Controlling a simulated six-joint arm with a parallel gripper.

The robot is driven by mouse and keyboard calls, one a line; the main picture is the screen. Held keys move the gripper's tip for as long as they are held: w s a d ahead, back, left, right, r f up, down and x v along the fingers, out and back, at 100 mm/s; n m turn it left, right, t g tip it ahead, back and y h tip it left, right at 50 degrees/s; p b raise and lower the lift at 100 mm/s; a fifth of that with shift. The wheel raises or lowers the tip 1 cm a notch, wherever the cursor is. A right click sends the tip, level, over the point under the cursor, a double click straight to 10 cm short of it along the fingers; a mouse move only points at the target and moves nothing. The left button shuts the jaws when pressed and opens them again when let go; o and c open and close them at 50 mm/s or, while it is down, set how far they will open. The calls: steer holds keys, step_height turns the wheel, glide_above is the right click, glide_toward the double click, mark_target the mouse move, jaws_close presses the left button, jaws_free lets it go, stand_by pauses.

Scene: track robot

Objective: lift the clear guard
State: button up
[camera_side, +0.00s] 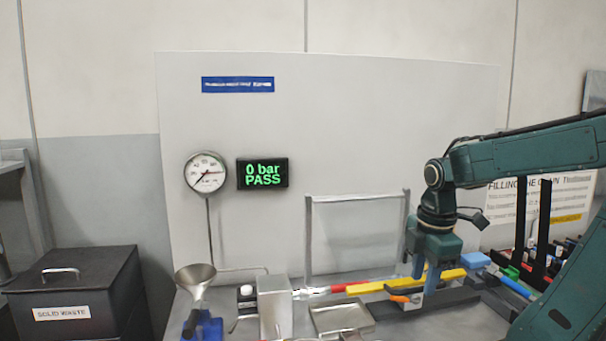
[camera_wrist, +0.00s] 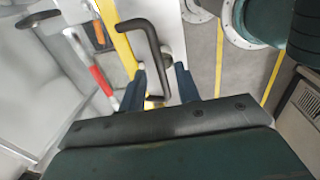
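The clear guard (camera_side: 357,235) is a see-through panel in a thin grey frame, upright behind the work bench in the side view. My gripper (camera_side: 428,274) points down just right of the guard's right post, above a yellow bar. In the wrist view, my gripper (camera_wrist: 160,82) has its two dark blue fingers apart. A black bar handle (camera_wrist: 150,40) runs down between them, with its lower end at the fingertips. I see a gap beside the handle, and cannot tell whether either finger touches it. I cannot tell what the handle is fixed to.
A metal block (camera_side: 275,307), a funnel (camera_side: 195,279) and an open metal tray (camera_side: 341,318) stand left of my gripper. A black solid waste bin (camera_side: 75,290) stands far left.

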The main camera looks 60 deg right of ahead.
steer(key=shift+f, duration=0.3)
jaws_close()
steer(key=shift+r, duration=0.15)
